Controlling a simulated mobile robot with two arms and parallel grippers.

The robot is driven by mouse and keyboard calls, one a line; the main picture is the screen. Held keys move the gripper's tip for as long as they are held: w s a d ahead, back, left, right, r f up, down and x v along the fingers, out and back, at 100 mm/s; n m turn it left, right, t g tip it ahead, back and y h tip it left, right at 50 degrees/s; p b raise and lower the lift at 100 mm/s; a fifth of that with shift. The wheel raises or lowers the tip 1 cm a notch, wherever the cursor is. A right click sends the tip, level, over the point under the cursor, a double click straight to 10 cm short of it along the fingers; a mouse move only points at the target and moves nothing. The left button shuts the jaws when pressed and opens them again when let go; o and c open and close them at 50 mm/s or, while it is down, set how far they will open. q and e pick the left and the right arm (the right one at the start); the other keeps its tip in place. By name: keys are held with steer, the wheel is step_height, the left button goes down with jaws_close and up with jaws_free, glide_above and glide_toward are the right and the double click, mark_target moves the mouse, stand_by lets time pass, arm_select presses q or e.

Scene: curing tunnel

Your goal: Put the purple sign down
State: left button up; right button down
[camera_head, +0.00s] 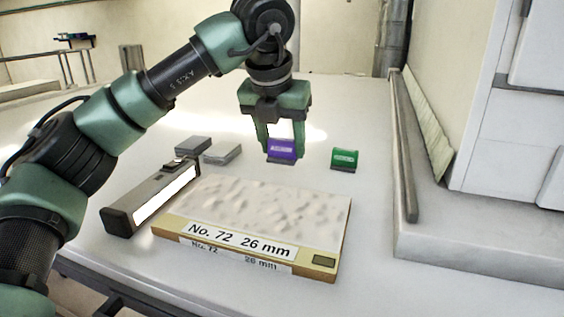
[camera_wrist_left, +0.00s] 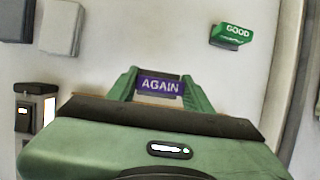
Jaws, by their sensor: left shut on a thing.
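The purple sign (camera_head: 281,149) is held between the fingers of my left gripper (camera_head: 281,140), low over the white table behind the board. In the left wrist view the purple sign (camera_wrist_left: 161,87) reads "AGAIN" and sits between the green fingers of the left gripper (camera_wrist_left: 161,90). I cannot tell whether its base touches the table. A green sign (camera_head: 344,158) stands to its right, apart from it; in the left wrist view the green sign (camera_wrist_left: 232,33) reads "GOOD". My right gripper is not in view.
A textured board (camera_head: 265,209) labelled "No. 72 26 mm" lies in front. A dark bar lamp (camera_head: 151,200) with a lit face is at its left. Two grey blocks (camera_head: 222,154) lie behind the lamp. A raised ledge and rail (camera_head: 404,150) bound the right. Table around the signs is clear.

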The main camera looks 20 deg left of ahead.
mark_target(281, 158)
arm_select(q)
step_height(281, 158, down, 4)
steer(key=shift+f+p, duration=0.15)
steer(key=shift+p, duration=0.35)
steer(key=shift+f, duration=0.1)
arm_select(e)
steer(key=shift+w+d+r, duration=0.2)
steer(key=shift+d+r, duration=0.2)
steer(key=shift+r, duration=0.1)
arm_select(q)
steer(key=shift+f+b, duration=0.3)
steer(key=shift+b, duration=0.05)
steer(key=o, duration=1.3)
steer(key=shift+r, duration=0.1)
steer(key=shift+o, duration=0.2)
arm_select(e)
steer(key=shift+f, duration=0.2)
arm_select(q)
steer(key=shift+r, duration=0.15)
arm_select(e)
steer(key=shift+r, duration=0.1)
